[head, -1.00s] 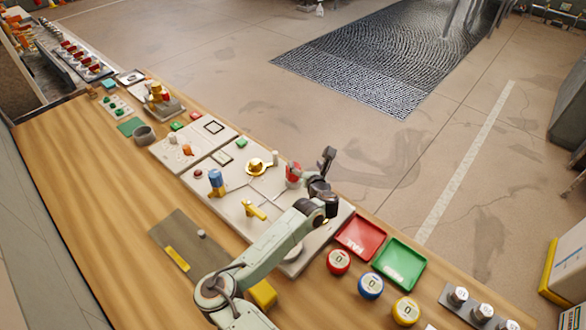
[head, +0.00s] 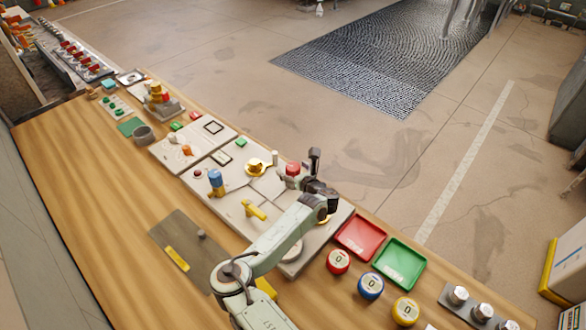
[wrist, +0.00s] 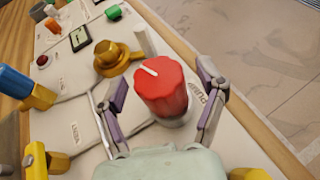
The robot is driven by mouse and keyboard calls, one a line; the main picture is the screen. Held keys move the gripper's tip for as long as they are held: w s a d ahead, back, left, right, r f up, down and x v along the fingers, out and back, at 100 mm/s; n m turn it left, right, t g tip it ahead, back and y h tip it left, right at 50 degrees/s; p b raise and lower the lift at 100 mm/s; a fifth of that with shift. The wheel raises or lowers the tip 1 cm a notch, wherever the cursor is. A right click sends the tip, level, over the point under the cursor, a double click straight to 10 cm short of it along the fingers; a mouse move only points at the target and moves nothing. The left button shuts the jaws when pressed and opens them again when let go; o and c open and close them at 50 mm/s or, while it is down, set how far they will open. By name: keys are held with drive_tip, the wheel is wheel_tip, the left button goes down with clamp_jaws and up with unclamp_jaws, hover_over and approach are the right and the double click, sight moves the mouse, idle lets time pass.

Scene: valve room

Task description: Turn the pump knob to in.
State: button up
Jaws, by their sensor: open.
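The red knob (wrist: 163,92) with a white pointer line stands upright on the pale panel (wrist: 70,110). In the wrist view its line points to the upper left. It also shows in the head view (head: 293,169), partly covered by my gripper. My gripper (wrist: 162,100) is open, with one finger on each side of the red knob and small gaps visible. Lettering on the panel beside the knob is partly hidden and I cannot read it surely.
A brass knob (wrist: 116,58), a blue-topped valve (head: 215,178) and a yellow handle (head: 254,209) stand nearby on the panel. A red tray (head: 361,237) and a green tray (head: 399,262) lie right of it. The wooden bench (head: 90,190) is clear at left.

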drive_tip(key=c, duration=1.2)
drive_tip(key=shift+o, duration=0.2)
